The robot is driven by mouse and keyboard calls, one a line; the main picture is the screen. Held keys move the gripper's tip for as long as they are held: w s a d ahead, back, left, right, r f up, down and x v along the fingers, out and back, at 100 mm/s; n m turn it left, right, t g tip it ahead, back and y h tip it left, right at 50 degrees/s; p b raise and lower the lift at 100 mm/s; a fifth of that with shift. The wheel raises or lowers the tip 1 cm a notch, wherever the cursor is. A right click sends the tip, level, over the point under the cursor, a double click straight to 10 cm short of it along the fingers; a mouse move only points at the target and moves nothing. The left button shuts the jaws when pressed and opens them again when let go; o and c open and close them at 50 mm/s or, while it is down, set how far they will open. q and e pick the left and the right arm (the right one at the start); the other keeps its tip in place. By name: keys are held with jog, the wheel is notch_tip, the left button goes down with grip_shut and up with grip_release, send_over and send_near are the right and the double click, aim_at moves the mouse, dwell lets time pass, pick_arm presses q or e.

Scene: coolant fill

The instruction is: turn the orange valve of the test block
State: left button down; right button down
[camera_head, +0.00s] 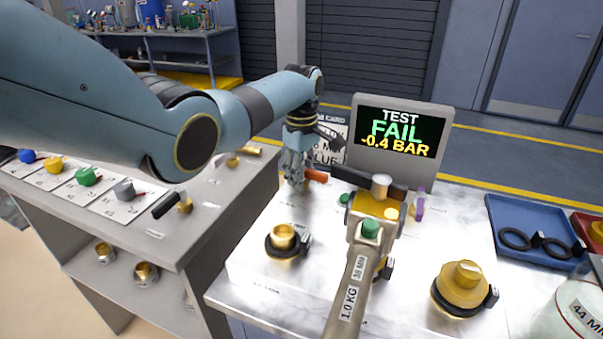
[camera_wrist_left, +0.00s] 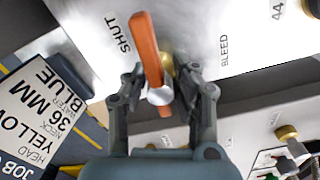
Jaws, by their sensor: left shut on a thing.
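The orange valve (camera_head: 315,175) shows as a short lever on the pale top of the test block (camera_head: 262,222). In the left wrist view the orange lever (camera_wrist_left: 150,52) lies slightly tilted, its far end between the printed words SHUT and BLEED, nearer to SHUT. My left gripper (camera_head: 297,180) reaches down at the block's back left. Its fingers, also in the left wrist view (camera_wrist_left: 160,82), are on either side of the lever and shut on it near its pivot. The test screen (camera_head: 398,135) reads TEST FAIL, -0.4 BAR. My right gripper is not in view.
A tool with a long handle (camera_head: 348,300) marked 1.0 KG and 38 MM stands just right of the valve. Brass fittings (camera_head: 283,238) sit on the block. A blue tray (camera_head: 530,215) with black rings is at right. A side bench (camera_head: 130,225) with coloured knobs is at left.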

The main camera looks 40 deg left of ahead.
pick_arm(q)
jog(key=m+p, duration=0.1)
jog(key=m, duration=0.2)
jog(key=shift+r, duration=0.1)
jog(key=m+p, duration=0.1)
jog(key=m, duration=0.2)
jog(key=shift+m, duration=0.4)
jog(key=m+p, duration=0.1)
jog(key=m, duration=0.3)
jog(key=shift+m, duration=0.3)
jog(key=shift+w+m+p, duration=0.1)
jog(key=shift+m+p, duration=0.2)
jog(key=shift+m, duration=2)
jog(key=c, duration=1.1)
grip_release()
notch_tip(320, 180, up, 12)
jog(key=shift+f, duration=0.1)
